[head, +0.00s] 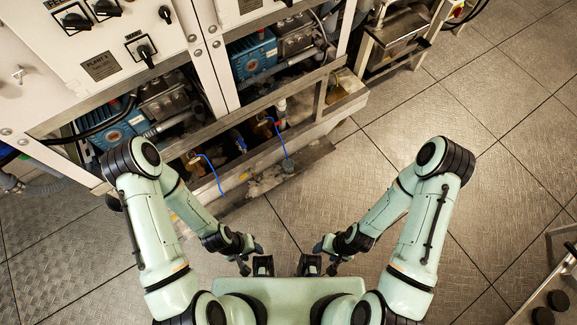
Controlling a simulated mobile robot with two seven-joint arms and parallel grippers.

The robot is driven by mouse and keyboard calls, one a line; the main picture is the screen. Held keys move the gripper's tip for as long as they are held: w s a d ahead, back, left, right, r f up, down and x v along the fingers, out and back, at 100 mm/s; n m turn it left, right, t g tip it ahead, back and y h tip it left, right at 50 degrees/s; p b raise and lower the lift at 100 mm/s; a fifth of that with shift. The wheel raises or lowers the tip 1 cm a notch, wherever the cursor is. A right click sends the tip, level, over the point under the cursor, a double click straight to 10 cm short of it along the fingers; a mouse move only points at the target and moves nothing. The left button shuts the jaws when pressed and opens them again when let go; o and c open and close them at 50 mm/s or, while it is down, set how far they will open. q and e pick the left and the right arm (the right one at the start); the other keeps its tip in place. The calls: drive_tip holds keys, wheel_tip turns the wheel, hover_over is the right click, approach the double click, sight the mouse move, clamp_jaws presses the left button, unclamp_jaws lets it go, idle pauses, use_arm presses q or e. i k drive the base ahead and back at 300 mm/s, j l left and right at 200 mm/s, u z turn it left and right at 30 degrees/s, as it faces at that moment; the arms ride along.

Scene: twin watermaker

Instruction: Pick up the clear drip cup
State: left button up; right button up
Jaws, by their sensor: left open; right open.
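A small greyish cup-like thing (288,165) sits at the end of a blue tube on the low ledge in front of the machine. It may be the clear drip cup, but it is too small to tell for sure. My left gripper (253,265) is open and empty near my base, below and left of it. My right gripper (320,265) is open and empty, below and right of it. Both grippers are well apart from the cup-like thing.
The machine's white panel (85,45) with black knobs stands at the upper left, above blue pumps (252,55). A metal frame rail (240,112) crosses in front. A steel sink (398,28) is at upper right. A cart (550,295) stands lower right. The tiled floor (500,130) is clear.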

sight(287, 163)
drive_tip(key=j+z, duration=0.4)
drive_tip(key=j, duration=0.25)
drive_tip(key=k+l+u, duration=0.25)
drive_tip(key=l, duration=0.25)
drive_tip(key=k+l+u, duration=0.25)
drive_tip(key=k+l, duration=0.15)
drive_tip(key=u, duration=1.05)
drive_tip(key=l+u, duration=1.25)
drive_tip(key=l, duration=0.2)
drive_tip(key=k+l+u, duration=0.15)
drive_tip(key=l, duration=0.15)
drive_tip(key=k+l+u, duration=0.15)
drive_tip(key=l, duration=0.65)
drive_tip(key=i+l, duration=0.1)
drive_tip(key=l, duration=0.4)
drive_tip(key=i+u, duration=0.05)
